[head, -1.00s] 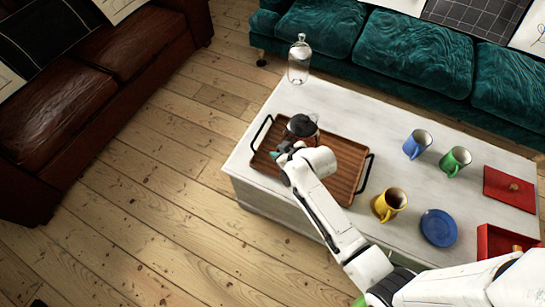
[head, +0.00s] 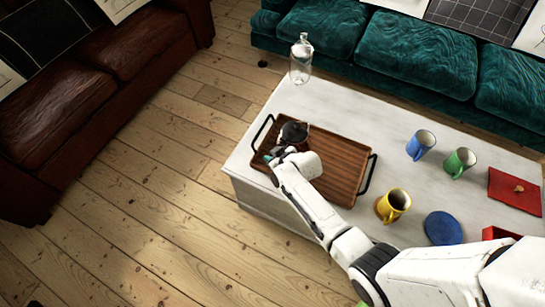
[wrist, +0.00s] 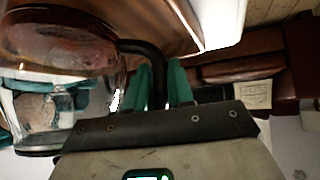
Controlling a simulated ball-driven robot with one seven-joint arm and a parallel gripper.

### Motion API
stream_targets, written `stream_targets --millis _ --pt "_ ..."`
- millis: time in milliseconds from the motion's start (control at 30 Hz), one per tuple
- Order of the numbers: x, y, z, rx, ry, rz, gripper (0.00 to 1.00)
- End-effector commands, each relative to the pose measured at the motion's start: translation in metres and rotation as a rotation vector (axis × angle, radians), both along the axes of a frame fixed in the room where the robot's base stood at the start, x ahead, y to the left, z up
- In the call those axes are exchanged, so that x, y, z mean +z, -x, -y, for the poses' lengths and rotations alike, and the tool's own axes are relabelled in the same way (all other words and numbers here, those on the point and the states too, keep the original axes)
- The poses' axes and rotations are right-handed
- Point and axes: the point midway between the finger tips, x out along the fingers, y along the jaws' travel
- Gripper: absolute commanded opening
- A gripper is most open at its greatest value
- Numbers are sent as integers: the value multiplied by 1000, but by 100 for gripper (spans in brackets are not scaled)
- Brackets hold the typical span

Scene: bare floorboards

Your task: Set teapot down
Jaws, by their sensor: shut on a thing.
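The teapot (head: 293,132) has a dark top and clear glass walls. In the head view it is over the left part of the brown wooden tray (head: 346,163); whether its base touches the tray cannot be told. In the wrist view the teapot's glass body (wrist: 60,105) fills the left side, with reddish-brown showing in it. My gripper (wrist: 160,80) has its green fingers shut on the teapot's black handle (wrist: 145,52). In the head view my gripper (head: 272,156) is at the tray's left end, and my wrist hides part of the teapot's lower side.
The tray lies on a white table (head: 370,115). A glass bottle (head: 301,62) stands behind it. The tray's right half is bare.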

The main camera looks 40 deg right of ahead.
Motion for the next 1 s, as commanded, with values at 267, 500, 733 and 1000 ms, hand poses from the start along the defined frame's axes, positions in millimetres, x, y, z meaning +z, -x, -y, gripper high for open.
stream_targets --millis 267,500,733,1000 --pt "-2 0 0 0 0 -1 30" --pt "-2 0 0 0 0 -1 48" --pt "0 0 0 0 0 0 48" --pt "23 21 -2 -1 0 1 48"
